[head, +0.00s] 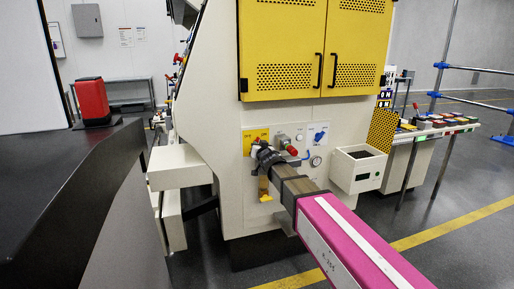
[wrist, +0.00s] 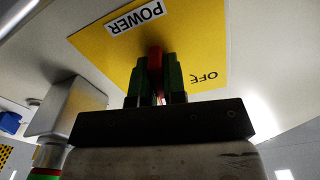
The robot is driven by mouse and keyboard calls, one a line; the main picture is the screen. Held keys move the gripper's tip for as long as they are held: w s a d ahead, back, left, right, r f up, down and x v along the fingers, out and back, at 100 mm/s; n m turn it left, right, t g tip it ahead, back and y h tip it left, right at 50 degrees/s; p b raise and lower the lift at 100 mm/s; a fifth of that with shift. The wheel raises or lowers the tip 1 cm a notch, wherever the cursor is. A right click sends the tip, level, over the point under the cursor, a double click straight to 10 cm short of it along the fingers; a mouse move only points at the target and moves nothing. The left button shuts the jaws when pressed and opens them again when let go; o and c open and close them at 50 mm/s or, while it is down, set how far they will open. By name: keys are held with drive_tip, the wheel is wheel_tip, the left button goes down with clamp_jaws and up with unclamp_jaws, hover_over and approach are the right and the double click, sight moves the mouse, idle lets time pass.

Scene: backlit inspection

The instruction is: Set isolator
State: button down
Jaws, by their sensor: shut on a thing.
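The isolator's yellow plate (wrist: 190,40) is on the pale machine panel in the wrist view, with a POWER label (wrist: 136,17) and an OFF mark (wrist: 204,77), both upside down. Its red handle (wrist: 155,58) stands between the green-and-dark fingers of my gripper (wrist: 156,75), which is shut on it. The fingers hide the handle's sides and part of the plate. In the head view the yellow plate (head: 250,134) shows above my gripper (head: 257,147), which hides the handle there.
A grey metal box (wrist: 72,108) is close beside my gripper in the wrist view. In the head view, a red-knobbed control (head: 291,149) and a blue switch (head: 320,135) are to its right. A white bin (head: 357,179) juts out farther right. Yellow cabinet doors (head: 315,45) are above.

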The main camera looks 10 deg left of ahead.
drive_tip(key=n, duration=0.5)
drive_tip(key=shift+w+d+n, duration=0.1)
drive_tip(key=shift+d+n, duration=0.05)
drive_tip(key=shift+n, duration=0.15)
drive_tip(key=n, duration=0.5)
drive_tip(key=shift+w+d+n, duration=0.1)
drive_tip(key=shift+d+n, duration=0.05)
drive_tip(key=shift+n, duration=0.25)
drive_tip(key=c, duration=1.2)
unclamp_jaws()
drive_tip(key=shift+r, duration=0.1)
drive_tip(key=v, duration=1.1)
